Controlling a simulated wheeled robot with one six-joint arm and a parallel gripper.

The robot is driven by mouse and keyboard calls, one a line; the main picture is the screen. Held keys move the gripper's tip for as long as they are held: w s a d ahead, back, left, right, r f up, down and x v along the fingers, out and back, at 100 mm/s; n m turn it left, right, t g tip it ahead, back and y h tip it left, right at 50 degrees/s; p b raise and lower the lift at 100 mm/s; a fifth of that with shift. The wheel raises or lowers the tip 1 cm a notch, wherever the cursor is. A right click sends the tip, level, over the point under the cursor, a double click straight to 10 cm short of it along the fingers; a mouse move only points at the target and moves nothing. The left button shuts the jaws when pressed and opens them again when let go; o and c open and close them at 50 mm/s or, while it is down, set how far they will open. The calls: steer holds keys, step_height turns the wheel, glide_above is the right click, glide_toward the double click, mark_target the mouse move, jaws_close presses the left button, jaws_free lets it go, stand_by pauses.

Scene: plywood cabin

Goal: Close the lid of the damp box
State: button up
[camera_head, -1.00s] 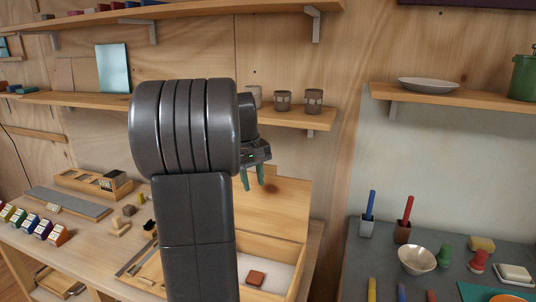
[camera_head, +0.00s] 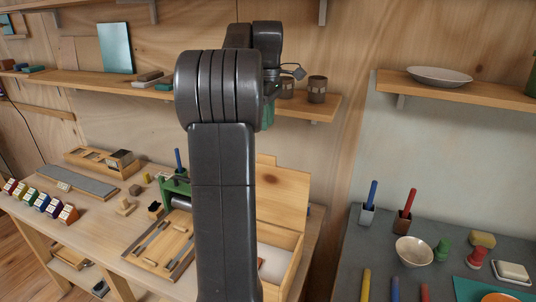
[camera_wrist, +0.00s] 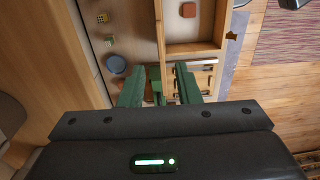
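The damp box (camera_head: 297,262) is a pale wooden box with a white inside, standing on the bench, partly hidden by my arm. Its lid (camera_head: 284,195) stands raised at the back. In the wrist view the box (camera_wrist: 196,49) is seen from above, with a red-brown block (camera_wrist: 188,10) inside. My gripper (camera_wrist: 158,78) has its green fingers spread, with no object seen held. In the head view one green finger (camera_head: 267,116) shows high above the lid, near the shelf; the rest is mostly hidden behind my arm.
A green roller press (camera_head: 172,190) and a wooden tray (camera_head: 160,247) stand left of the box. A shelf with cups (camera_head: 317,89) runs along the wall above. A grey bench with a bowl (camera_head: 414,251) is at the right.

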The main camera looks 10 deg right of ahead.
mark_target(267, 155)
steer(key=f, duration=1.1)
steer(key=shift+s+a+f, duration=0.1)
steer(key=shift+s+f, duration=0.1)
steer(key=shift+f, duration=0.2)
jaws_close()
